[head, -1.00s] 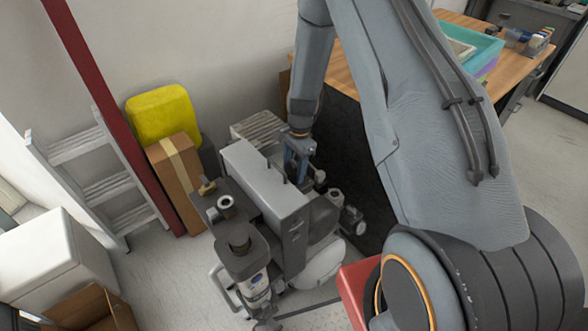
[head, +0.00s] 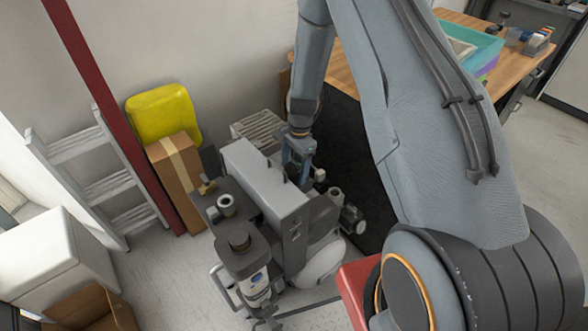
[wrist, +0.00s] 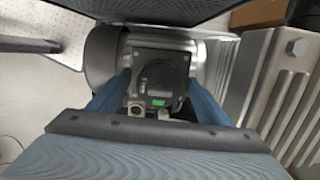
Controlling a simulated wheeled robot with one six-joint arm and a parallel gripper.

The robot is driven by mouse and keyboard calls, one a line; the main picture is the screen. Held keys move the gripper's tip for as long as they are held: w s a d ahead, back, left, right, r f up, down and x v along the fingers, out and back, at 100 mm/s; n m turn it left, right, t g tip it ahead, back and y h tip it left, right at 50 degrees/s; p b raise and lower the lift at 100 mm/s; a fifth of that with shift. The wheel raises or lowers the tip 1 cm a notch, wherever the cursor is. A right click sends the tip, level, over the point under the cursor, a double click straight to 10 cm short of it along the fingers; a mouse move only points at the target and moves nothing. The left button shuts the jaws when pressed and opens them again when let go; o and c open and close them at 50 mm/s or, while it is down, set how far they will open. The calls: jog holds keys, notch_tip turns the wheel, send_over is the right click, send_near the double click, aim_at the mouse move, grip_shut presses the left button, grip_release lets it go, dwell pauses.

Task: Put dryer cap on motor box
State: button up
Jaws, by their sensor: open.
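My gripper (head: 298,158) points down behind the tall grey cabinet of the compressor in the head view. In the wrist view my gripper (wrist: 158,88) is open, with one blue finger on each side of a dark square box, which looks like the motor box (wrist: 160,72). The box has a green label and sits on a silver ribbed motor body. I cannot tell whether the fingers touch it. A dark round cap, likely the dryer cap (head: 239,240), tops the front column of the compressor in the head view. No separate cap can be made out between the fingers.
The grey cabinet (head: 264,185) stands close beside my gripper. A finned metal block (wrist: 285,85) is at the right in the wrist view. A cardboard box (head: 176,170), a yellow container (head: 163,115) and a ladder (head: 100,180) stand left of the compressor. A workbench (head: 340,75) is behind.

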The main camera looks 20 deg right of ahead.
jog(key=r, duration=0.3)
jog(key=r+b, duration=0.1)
jog(key=r, duration=0.2)
jog(key=d+r, duration=0.1)
jog(key=r, duration=0.3)
jog(key=shift+w+b, duration=0.25)
jog(key=shift+b, duration=0.05)
jog(key=s+r+n, duration=0.7)
jog(key=s, duration=0.5)
jog(key=s+a+r+n+h, duration=0.1)
jog(key=s+r+n, duration=0.6)
jog(key=s, duration=0.5)
jog(key=shift+s+r+t, duration=0.3)
jog(key=shift+r, duration=0.15)
